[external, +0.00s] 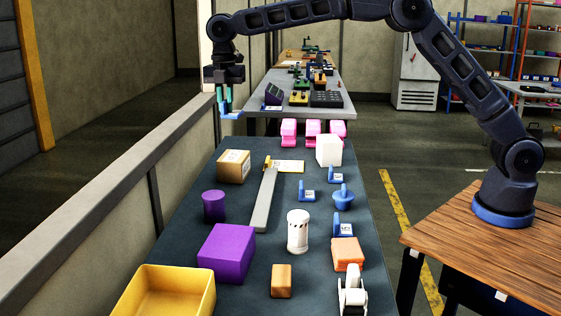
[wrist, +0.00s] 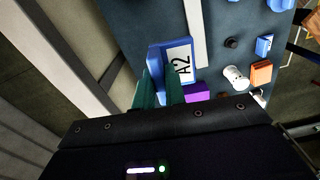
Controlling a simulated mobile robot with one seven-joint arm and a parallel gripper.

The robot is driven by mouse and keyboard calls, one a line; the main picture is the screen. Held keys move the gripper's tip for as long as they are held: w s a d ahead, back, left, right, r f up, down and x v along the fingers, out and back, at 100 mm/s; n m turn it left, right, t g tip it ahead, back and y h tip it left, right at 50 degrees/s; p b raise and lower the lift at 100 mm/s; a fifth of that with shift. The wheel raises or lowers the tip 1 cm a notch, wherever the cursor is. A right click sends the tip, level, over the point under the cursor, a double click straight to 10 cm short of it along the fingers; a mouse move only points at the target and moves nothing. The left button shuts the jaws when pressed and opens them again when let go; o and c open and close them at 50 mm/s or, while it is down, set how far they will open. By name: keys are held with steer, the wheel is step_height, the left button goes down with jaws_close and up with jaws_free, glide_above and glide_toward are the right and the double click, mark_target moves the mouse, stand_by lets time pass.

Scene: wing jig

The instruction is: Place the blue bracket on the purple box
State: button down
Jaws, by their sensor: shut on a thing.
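My gripper (external: 224,102) is at the upper left in the external view, raised above the far left part of the dark table. Its teal fingers are shut on a blue bracket (external: 231,115). In the wrist view the held bracket (wrist: 156,58) carries a white A2 label, and the fingers (wrist: 160,88) lie against it. The purple box (external: 228,252) stands on the near left of the table, well apart from the held bracket. Part of the box (wrist: 198,94) shows in the wrist view, partly hidden by my gripper.
A yellow bin (external: 168,291), a purple cylinder (external: 214,206) and a cardboard box (external: 234,166) are around the purple box's side of the table. More blue brackets (external: 307,190) sit to the right. A low wall runs along the left.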

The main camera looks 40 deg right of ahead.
steer(key=shift+s+a+r, duration=0.2)
steer(key=shift+a+r, duration=0.05)
steer(key=shift+a, duration=0.05)
steer(key=s+a, duration=1)
steer(key=s, duration=0.1)
steer(key=n, duration=0.1)
glide_above(219, 239)
step_height(219, 239, down, 21)
steer(key=shift+r, duration=0.2)
steer(key=shift+f, duration=0.1)
steer(key=c, duration=1.5)
jaws_free()
steer(key=shift+s, duration=0.1)
steer(key=shift+o, duration=0.2)
